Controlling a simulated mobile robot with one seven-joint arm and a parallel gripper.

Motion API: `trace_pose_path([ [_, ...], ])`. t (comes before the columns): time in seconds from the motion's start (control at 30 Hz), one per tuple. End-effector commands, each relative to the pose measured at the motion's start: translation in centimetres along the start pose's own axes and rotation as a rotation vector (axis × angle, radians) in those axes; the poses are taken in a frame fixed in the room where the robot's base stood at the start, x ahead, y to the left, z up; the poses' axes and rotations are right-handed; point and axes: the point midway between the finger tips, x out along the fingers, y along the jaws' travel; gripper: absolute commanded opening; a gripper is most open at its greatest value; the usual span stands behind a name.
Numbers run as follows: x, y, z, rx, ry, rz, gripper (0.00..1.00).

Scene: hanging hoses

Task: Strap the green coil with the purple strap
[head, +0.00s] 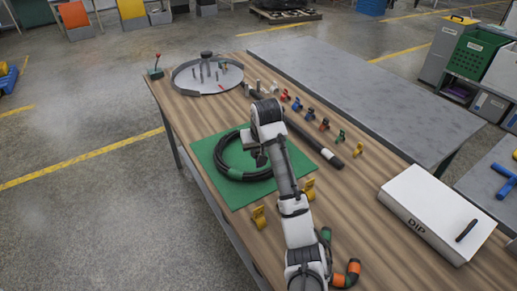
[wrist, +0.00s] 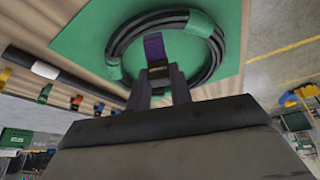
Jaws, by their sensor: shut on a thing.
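The coil (head: 221,158) is a black hose wound in a ring, with green bands on it, lying on a green mat (head: 240,199). In the wrist view the coil (wrist: 217,62) shows a green band (wrist: 201,23) on its upper right and another at its left. My gripper (wrist: 160,80) is shut on the purple strap (wrist: 154,47), which stands out beyond the fingertips against the inside of the ring. In the head view my gripper (head: 258,157) is over the right part of the coil. The strap cannot be made out there. Whether it touches the hose is unclear.
A black bar with a white band (head: 332,158) lies right of the mat, beside a row of small coloured clips (head: 310,114). Yellow clips (head: 259,217) stand near the mat's front edge. A round tray (head: 187,84) is at the back and a white DIP box (head: 430,213) at the right.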

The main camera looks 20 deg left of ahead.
Motion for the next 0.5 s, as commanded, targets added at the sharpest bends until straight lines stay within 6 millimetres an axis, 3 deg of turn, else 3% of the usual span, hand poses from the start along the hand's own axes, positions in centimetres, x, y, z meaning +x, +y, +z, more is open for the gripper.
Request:
trace_pose_path([
  [0.5, 2.6, 0.0, 1.1, 0.001, 0.0, 0.0, 0.0],
])
